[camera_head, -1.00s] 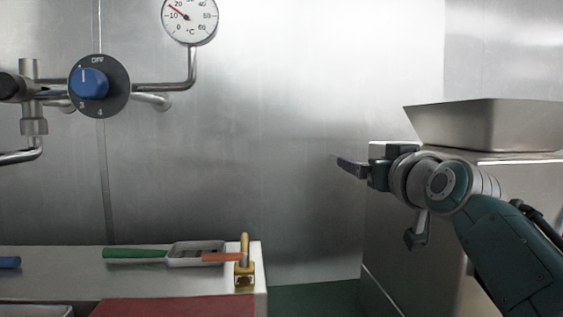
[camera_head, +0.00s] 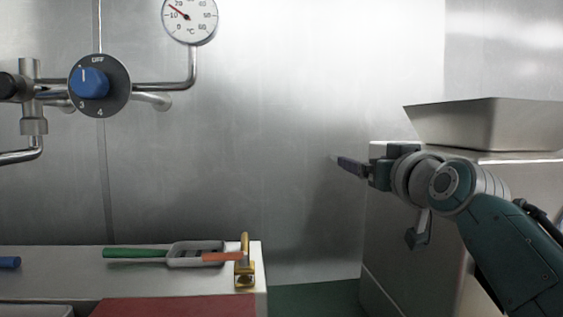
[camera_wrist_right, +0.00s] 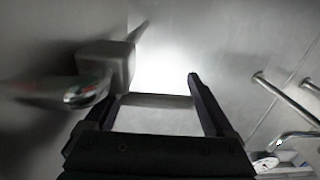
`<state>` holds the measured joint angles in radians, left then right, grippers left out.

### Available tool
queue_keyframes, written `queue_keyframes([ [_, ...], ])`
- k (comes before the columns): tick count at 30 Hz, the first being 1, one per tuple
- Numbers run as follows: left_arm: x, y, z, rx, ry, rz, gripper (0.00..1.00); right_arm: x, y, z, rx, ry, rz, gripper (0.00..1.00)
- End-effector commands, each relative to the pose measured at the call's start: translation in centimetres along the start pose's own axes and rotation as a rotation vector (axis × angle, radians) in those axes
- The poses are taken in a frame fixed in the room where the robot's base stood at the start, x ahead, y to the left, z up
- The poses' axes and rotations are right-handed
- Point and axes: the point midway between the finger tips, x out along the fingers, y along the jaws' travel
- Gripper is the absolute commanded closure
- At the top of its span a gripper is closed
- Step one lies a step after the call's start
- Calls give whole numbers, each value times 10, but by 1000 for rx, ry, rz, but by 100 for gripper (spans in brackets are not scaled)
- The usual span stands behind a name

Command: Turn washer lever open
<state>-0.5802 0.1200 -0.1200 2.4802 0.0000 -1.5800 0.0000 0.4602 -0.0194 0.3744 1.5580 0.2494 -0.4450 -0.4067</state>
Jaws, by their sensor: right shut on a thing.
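My right gripper (camera_head: 351,166) is at the right of the head view, its dark fingers pointing left in front of the steel wall. In the right wrist view its fingers (camera_wrist_right: 198,100) stand apart, with a pale grey piece (camera_wrist_right: 155,113) spanning between them; I take it to be shut on this piece. A grey block (camera_wrist_right: 106,66) and a blurred metal part (camera_wrist_right: 84,92) with a red and green tip lie left of the fingers. I cannot tell which part is the washer lever. My left gripper is not in view.
A blue dial (camera_head: 89,83), pipes and a gauge (camera_head: 189,17) are on the wall. A counter (camera_head: 60,277) at lower left holds green- and orange-handled tools (camera_head: 136,253) and a brass fitting (camera_head: 245,268). A steel hopper (camera_head: 490,125) tops the cabinet at right.

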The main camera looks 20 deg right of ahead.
Motion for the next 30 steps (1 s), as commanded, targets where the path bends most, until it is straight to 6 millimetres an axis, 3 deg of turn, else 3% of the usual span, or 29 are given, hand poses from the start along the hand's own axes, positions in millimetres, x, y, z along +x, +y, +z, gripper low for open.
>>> queue_keyframes([
  [9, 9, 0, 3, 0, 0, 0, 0, -5, -2, -1, -2, 4, -112, 100],
  [18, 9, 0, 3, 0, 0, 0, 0, -5, -3, -1, -1, 2, -119, 100],
  [19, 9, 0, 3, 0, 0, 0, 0, -5, -3, -1, -1, 2, -119, 8],
  [21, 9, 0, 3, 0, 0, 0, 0, -5, -3, -1, -1, 2, -119, 0],
  [30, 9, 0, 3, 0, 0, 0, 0, -5, -3, 0, 0, 0, -118, 0],
])
